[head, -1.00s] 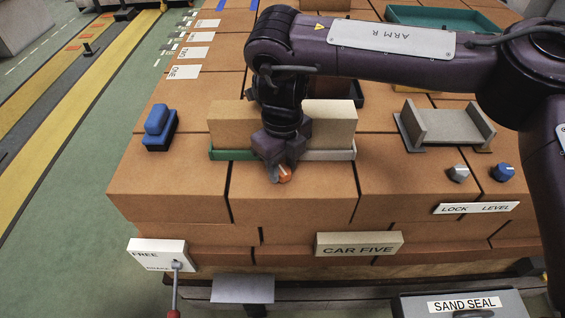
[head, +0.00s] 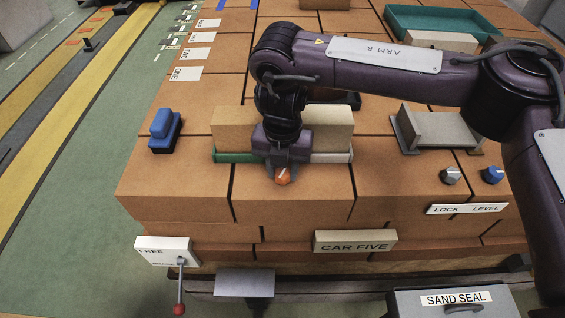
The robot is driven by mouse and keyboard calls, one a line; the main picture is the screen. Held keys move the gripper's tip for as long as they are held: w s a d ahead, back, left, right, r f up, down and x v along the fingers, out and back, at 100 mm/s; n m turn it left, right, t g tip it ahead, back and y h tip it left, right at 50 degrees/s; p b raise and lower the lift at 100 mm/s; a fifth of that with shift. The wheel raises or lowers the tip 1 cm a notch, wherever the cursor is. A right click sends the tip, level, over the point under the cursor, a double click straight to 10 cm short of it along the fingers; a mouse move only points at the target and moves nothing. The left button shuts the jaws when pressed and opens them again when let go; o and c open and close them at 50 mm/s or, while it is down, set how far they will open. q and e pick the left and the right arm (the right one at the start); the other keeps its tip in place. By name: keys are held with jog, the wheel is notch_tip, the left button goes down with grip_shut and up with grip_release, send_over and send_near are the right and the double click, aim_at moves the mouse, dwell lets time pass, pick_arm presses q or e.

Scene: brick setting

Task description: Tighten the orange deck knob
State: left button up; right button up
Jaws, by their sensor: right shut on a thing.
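The orange deck knob (head: 282,176) sits on the brick deck in front of a tan brick in a green and white tray, with a pale mark on its top. My right gripper (head: 280,165) reaches down from above and is shut on the knob, its fingers at the knob's sides and rear. The knob's lower part and the exact finger contact are partly hidden. My left gripper is not in view.
The tan brick (head: 325,130) stands close behind my gripper. A blue block (head: 165,130) lies left. A grey cradle (head: 440,131), a grey LOCK knob (head: 450,175) and a blue LEVEL knob (head: 492,175) are right. A red-tipped lever (head: 179,308) hangs at front left.

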aim_at(282, 172)
jog(key=m+p, duration=0.1)
jog(key=m, duration=0.1)
jog(key=m+p, duration=0.1)
jog(key=m, duration=0.3)
jog(key=shift+w+r+m+p, duration=0.15)
jog(key=shift+r+m+p, duration=0.15)
jog(key=shift+p, duration=0.1)
jog(key=m+p, duration=0.2)
jog(key=m, duration=0.3)
jog(key=shift+f+m+p, duration=0.1)
jog(key=shift+m+p, duration=0.2)
jog(key=o, duration=1)
jog(key=shift+f, duration=0.1)
jog(key=shift+c, duration=0.2)
jog(key=shift+r+b, duration=0.7)
jog(key=shift+r, duration=3.2)
jog(key=shift+f, duration=0.1)
